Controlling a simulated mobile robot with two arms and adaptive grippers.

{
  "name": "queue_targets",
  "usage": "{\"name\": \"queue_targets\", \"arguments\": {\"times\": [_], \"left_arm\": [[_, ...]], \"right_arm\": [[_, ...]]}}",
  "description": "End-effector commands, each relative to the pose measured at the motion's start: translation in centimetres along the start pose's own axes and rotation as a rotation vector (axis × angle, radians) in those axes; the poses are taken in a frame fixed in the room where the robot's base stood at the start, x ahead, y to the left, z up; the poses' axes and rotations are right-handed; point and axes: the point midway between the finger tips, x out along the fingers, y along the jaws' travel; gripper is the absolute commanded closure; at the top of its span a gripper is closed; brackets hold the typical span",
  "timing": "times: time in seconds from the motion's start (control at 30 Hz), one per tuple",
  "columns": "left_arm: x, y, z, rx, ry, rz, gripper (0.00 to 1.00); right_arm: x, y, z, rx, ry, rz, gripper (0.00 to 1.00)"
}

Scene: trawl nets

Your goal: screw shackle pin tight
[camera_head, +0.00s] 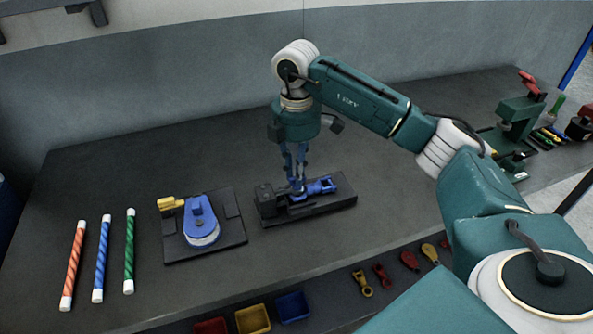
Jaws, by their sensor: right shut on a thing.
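A blue shackle (322,187) lies on a dark fixture block (330,202) near the middle of the bench. My right gripper (297,187) points straight down over the left part of the shackle, with its fingers closed at the pin end. The pin itself is mostly hidden by the fingers, so I cannot tell how far it is screwed in. My left gripper is not in view.
Left of the fixture, a dark plate (232,244) holds a blue block (199,217) with a yellow fitting (171,203). Striped orange, blue and green rods lie farther left. Small bins and coloured shackles sit along the front edge. A green vise-like tool (518,115) stands at the right.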

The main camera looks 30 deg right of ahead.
Motion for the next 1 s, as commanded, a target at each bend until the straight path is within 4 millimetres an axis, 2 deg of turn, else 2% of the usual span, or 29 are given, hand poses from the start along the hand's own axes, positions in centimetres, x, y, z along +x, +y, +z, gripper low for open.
{"name": "queue_targets", "arguments": {"times": [0.03, 0.13, 0.17, 0.23, 0.53, 0.67, 0.77, 1.0], "left_arm": [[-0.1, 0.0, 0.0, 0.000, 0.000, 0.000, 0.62], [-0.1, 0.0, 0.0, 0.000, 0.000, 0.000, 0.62], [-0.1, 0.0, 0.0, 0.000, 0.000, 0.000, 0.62], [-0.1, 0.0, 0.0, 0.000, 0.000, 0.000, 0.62], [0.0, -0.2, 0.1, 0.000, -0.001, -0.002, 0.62], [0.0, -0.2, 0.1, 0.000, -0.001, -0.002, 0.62], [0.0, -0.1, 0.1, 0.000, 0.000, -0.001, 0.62], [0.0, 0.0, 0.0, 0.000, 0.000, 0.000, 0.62]], "right_arm": [[-0.7, 0.5, 0.1, 0.007, 0.005, 0.018, 1.00], [-0.7, 0.5, 0.1, 0.006, 0.005, 0.018, 1.00], [-0.7, 0.5, 0.1, 0.006, 0.005, 0.019, 0.79], [-0.7, 0.5, 0.1, 0.006, 0.005, 0.018, 0.66], [-0.4, 0.2, 0.0, 0.002, 0.003, 0.008, 0.66], [-1.3, 0.2, 0.0, 0.001, 0.004, 0.009, 0.66], [-2.9, 0.3, 0.0, 0.002, 0.004, 0.011, 0.66], [-8.4, 0.3, 0.1, 0.003, 0.003, 0.015, 0.66]]}}
